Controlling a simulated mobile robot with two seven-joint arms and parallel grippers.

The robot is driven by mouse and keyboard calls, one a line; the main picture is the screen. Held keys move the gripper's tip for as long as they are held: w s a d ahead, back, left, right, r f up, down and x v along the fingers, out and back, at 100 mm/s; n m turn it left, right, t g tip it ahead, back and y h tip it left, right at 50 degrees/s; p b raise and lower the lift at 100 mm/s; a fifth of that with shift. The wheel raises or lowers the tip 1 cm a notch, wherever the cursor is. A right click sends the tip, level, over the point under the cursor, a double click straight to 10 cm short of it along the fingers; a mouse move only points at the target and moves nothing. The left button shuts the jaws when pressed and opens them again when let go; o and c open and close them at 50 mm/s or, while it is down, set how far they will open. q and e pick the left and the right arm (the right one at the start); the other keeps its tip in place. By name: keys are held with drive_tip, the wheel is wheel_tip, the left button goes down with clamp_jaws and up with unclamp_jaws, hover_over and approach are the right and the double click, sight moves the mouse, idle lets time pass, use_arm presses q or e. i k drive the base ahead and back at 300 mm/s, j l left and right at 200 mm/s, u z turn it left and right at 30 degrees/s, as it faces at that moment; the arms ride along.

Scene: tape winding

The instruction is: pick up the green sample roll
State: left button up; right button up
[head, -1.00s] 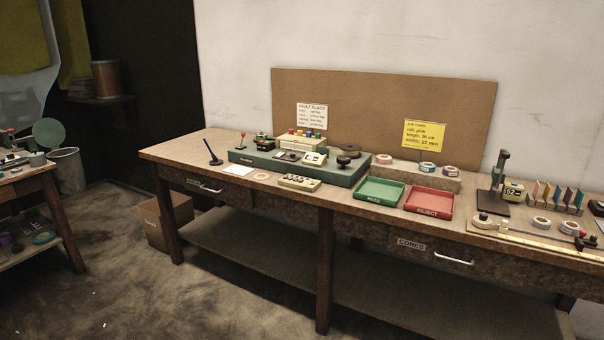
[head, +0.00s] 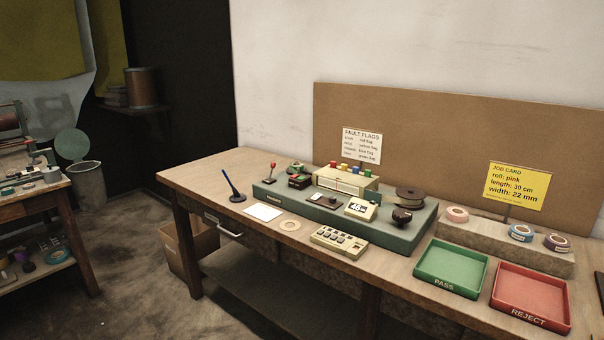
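I cannot pick out a green sample roll for certain. On the grey stepped block (head: 508,242) at the right stand a pink roll (head: 457,215), a blue roll (head: 521,233) and a purple roll (head: 557,242). A teal-green ring-shaped roll (head: 56,257) lies on the low shelf of the side bench at the left; it is small and dark. A small green thing (head: 297,167) sits at the back of the green-grey machine base, too small to name. Neither of my grippers is in view.
The long wooden workbench (head: 215,180) carries the machine (head: 400,234), a green PASS tray (head: 450,268) and a red REJECT tray (head: 530,297). A yellow job card (head: 517,185) reads roll: pink. A carton (head: 186,248) stands under the bench. The floor between the benches is clear.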

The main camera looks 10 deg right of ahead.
sight(301, 165)
drive_tip(key=i, duration=0.15)
drive_tip(key=i+j+u, duration=0.15)
drive_tip(key=i+j, duration=0.55)
drive_tip(key=i, duration=0.1)
